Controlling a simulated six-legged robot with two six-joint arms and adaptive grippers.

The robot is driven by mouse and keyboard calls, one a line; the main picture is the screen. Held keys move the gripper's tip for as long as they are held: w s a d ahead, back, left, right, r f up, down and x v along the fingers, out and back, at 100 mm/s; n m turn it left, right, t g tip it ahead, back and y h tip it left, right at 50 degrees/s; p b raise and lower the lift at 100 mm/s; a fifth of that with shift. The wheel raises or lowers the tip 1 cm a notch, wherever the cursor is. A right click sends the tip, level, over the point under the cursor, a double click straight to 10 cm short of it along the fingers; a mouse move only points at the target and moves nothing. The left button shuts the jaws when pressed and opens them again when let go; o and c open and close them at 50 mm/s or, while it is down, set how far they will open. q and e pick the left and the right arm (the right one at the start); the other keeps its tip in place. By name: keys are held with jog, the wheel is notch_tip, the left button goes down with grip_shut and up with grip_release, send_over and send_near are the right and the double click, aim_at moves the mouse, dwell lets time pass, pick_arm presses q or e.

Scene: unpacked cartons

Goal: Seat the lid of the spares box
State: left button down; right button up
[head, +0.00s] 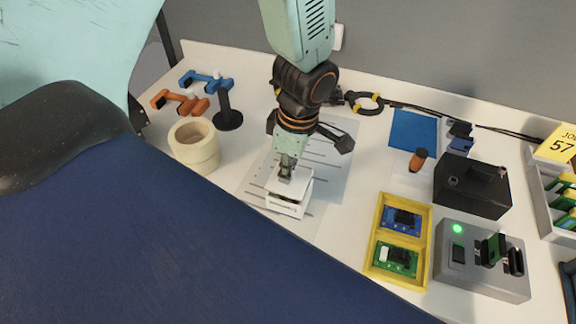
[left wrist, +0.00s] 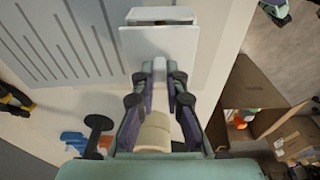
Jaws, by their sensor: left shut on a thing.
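The spares box (head: 287,208) is a small white box standing on a light grey sheet with printed lines. Its white lid (head: 298,183) is over the top of the box, with a dark gap under part of it. My left gripper (head: 286,178) points down and is shut on the lid. In the left wrist view the fingertips (left wrist: 160,68) meet the near edge of the lid (left wrist: 160,46). Part of the box (left wrist: 145,14) shows beyond the lid, with something dark inside. I cannot tell whether the lid touches the rim all round. My right gripper is not in view.
To the right are a yellow tray (head: 376,243) of circuit boards, a grey device (head: 480,262) and a black case (head: 472,188). The sheet (head: 335,150) is otherwise mostly clear.

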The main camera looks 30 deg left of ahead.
pick_arm(q)
jog(key=shift+f+b, duration=0.45)
jog(key=shift+f, duration=0.15)
jog(key=shift+f, duration=0.25)
jog(key=c, duration=1.3)
grip_release()
jog(key=shift+r, duration=0.1)
jog(key=r, duration=0.4)
jog(key=d+r, duration=0.1)
jog(key=r, duration=0.7)
jog(key=shift+w+d+r, duration=0.1)
jog(key=shift+w+d, duration=0.1)
jog(key=shift+w, duration=0.05)
